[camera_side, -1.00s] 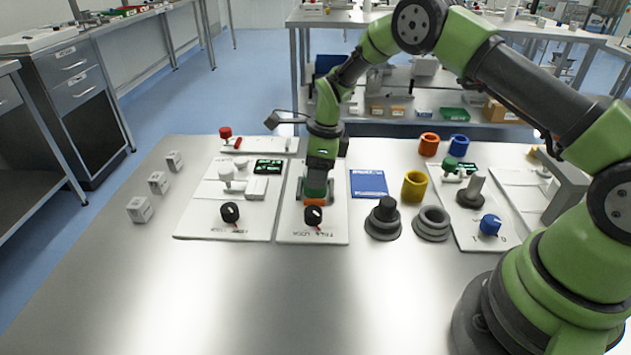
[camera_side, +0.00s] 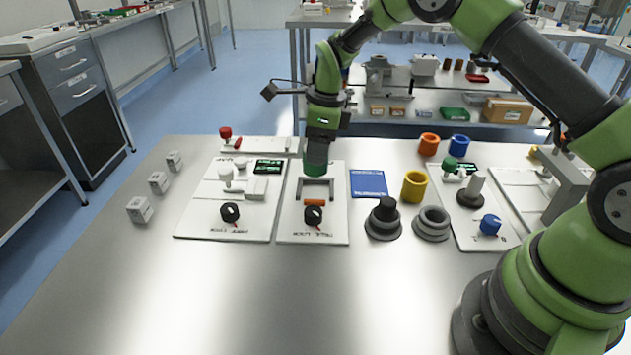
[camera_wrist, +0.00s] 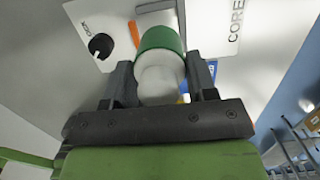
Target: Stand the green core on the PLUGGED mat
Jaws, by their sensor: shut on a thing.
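The green core (camera_side: 316,168) is held upright between the fingers of my gripper (camera_side: 317,155), raised above the grey bracket of the middle white panel (camera_side: 290,222). In the wrist view the green core (camera_wrist: 160,40) shows as a green band with a white part nearer the camera, between the dark fingers of my gripper (camera_wrist: 160,82). The blue mat (camera_side: 368,184) lies flat and bare to the right of the middle panel. Its lettering is too small to read, so I cannot confirm it is the PLUGGED mat.
The grey bracket (camera_side: 316,183) and a black knob (camera_side: 313,215) are on the middle panel.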

